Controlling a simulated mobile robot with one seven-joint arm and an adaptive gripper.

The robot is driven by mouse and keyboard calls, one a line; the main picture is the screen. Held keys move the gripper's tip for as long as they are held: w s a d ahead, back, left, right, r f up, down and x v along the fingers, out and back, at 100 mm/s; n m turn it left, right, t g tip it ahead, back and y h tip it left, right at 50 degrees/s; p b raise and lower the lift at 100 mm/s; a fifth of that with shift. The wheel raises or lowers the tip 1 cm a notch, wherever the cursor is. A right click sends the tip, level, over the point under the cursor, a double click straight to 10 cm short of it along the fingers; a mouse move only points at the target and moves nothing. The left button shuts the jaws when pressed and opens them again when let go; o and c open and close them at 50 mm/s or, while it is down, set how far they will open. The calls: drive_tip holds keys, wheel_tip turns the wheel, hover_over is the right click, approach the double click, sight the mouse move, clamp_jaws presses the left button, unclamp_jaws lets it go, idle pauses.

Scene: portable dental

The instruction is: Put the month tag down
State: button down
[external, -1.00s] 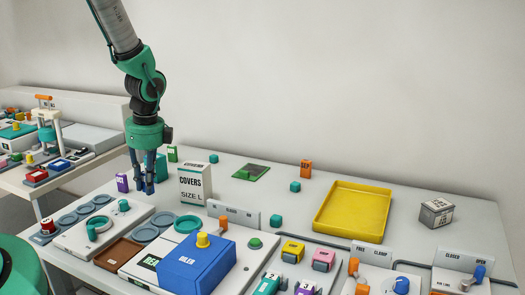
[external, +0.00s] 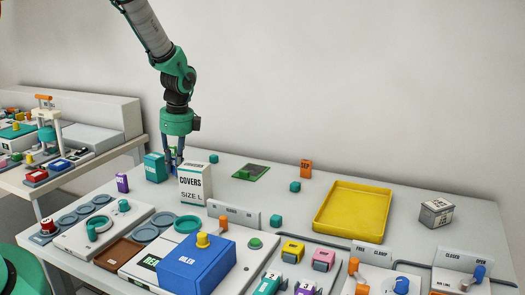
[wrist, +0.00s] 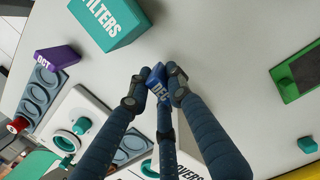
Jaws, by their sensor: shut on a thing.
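The month tag (wrist: 156,84) is a small blue block lettered DEC, held between the fingertips of my gripper (wrist: 155,88) in the wrist view. In the external view my gripper (external: 174,160) points down behind the white COVERS box, which partly hides its fingertips and the tag. I cannot tell from these views whether the tag touches the table. Two other month tags stand apart from it: a purple OCT tag (external: 122,183), also in the wrist view (wrist: 57,58), and an orange SEP tag (external: 305,168).
The COVERS box (external: 196,186) stands close in front of my gripper. A teal FILTERS box (external: 154,168) is just left. A green-framed dark pad (external: 251,173) lies to the right with bare table between. A yellow tray (external: 352,208) and small teal cubes are farther right.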

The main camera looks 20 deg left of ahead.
drive_tip(key=shift+w, duration=0.4)
drive_tip(key=shift+f+b, duration=0.6)
drive_tip(key=shift+f, duration=1.15)
drive_tip(key=shift+f, duration=0.15)
drive_tip(key=c, duration=1.6)
unclamp_jaws()
drive_tip(key=r+p, duration=0.1)
drive_tip(key=r, duration=0.3)
drive_tip(key=d+r+p, duration=0.1)
drive_tip(key=r, duration=0.3)
drive_tip(key=r+p, duration=0.1)
drive_tip(key=r, duration=0.3)
drive_tip(key=shift+s+d+r, duration=0.1)
drive_tip(key=shift+d, duration=0.25)
